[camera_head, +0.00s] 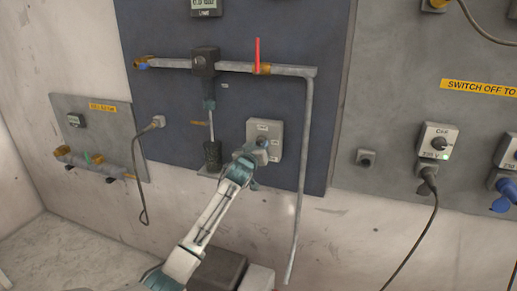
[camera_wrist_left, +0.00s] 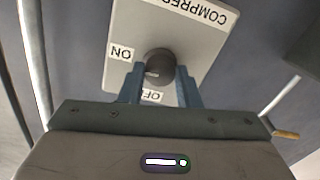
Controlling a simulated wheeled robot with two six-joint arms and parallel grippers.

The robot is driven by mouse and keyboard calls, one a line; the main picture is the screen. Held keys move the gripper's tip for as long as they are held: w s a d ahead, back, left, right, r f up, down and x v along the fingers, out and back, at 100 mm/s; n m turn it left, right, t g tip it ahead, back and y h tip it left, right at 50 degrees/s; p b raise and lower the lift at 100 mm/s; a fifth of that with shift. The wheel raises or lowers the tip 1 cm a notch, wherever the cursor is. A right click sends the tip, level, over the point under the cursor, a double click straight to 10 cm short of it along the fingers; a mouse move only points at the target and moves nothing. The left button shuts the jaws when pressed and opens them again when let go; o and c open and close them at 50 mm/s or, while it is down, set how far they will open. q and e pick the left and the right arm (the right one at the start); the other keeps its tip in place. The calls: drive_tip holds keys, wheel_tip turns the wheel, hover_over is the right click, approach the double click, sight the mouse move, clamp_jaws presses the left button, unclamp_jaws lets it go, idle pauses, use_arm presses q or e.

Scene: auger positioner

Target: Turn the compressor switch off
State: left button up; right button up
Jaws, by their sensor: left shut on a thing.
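The compressor switch is a light grey box (camera_head: 277,132) on the dark blue wall panel, in the middle of the head view. In the left wrist view its plate (camera_wrist_left: 205,45) appears upside down, with a partly cut-off "COMPRES..." label, an "ON" label and a partly hidden "OF..." label. Its round dark knob (camera_wrist_left: 160,64) sits between the fingers of my left gripper (camera_wrist_left: 158,82). My left gripper (camera_head: 262,144) is shut on the knob and covers part of the box in the head view. The knob's pointing direction is hard to tell. My right gripper is out of view.
A grey pipe (camera_head: 300,190) runs down just right of the switch. A vertical pipe with a dark handle (camera_head: 212,153) stands to its left. A red lever (camera_head: 257,52) rises above. Sockets with cables, including a 230 V one (camera_head: 436,143), are at the right.

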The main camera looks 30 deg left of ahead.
use_arm(q)
drive_tip(key=n+b, duration=0.5)
drive_tip(key=n, duration=0.2)
drive_tip(key=shift+f+n, duration=0.1)
drive_tip(key=shift+n, duration=0.2)
drive_tip(key=n+b, duration=0.3)
drive_tip(key=n, duration=0.2)
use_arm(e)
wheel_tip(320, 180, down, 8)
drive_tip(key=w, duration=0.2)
use_arm(q)
drive_tip(key=shift+n, duration=0.5)
drive_tip(key=shift+n+b, duration=0.65)
drive_tip(key=shift+n, duration=0.95)
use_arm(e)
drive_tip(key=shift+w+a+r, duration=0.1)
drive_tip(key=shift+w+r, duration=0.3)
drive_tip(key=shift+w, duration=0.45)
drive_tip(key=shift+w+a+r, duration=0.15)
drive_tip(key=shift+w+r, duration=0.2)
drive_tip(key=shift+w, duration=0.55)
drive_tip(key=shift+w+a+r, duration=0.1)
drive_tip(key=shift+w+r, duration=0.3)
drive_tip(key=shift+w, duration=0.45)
